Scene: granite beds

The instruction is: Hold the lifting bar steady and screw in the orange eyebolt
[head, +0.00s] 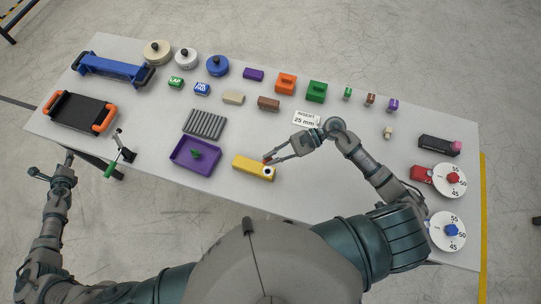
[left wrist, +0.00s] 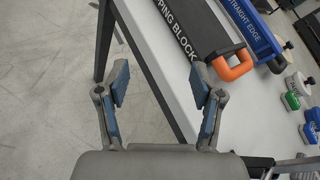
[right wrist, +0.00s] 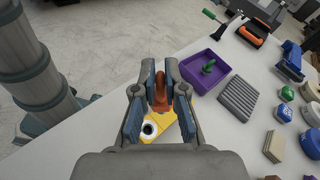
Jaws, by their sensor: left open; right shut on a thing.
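The lifting bar is a yellow block (head: 247,166) near the table's front edge, with a dark hole in a white ring at its right end; it also shows in the right wrist view (right wrist: 158,128). My right gripper (head: 267,160) is shut on the orange eyebolt (right wrist: 160,92) close to that end of the bar. I cannot tell whether the eyebolt touches the bar. My left gripper (head: 51,165) is open and empty, off the table's left front edge and far from the bar; the left wrist view (left wrist: 160,85) shows its fingers apart.
A purple tray (head: 178,161) with a green piece (head: 196,153) stands left of the bar. A grey ribbed block (head: 205,124) lies behind it. A clamp with a green handle (head: 122,150) is at the front-left edge. Two dials (head: 448,181) stand at right. Bare table lies right of the bar.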

